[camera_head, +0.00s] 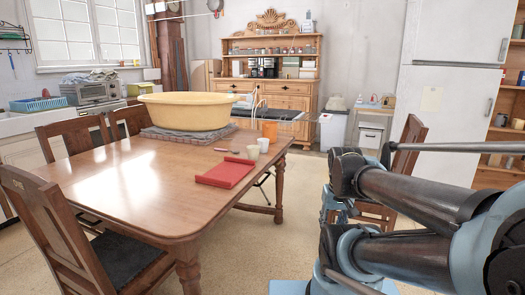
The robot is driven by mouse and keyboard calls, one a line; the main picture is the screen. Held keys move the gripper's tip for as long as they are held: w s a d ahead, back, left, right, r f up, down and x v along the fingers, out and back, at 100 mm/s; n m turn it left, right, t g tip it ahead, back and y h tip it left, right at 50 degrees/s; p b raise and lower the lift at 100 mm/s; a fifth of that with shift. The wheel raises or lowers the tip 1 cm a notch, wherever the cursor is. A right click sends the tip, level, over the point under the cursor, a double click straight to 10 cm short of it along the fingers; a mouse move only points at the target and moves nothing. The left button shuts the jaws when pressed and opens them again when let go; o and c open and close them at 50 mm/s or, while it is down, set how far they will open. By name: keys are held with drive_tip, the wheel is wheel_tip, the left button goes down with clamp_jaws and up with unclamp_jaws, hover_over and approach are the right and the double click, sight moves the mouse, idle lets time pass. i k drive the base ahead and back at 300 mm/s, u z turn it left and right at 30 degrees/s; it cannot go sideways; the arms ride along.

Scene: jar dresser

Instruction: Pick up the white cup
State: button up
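A red tray (226,173) lies in front of the cups. My arm fills the right side of the view, apart from the table. My gripper does not show.
A large yellow tub (188,110) stands on a folded grey cloth (180,134) on the table. Wooden chairs surround the table, one (75,235) at the near left and one (408,150) behind my arm. Bare floor (255,255) lies between the table and my arm.

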sight(264, 143)
drive_tip(key=u, duration=0.05)
drive_tip(key=i, duration=1)
drive_tip(key=z, duration=0.05)
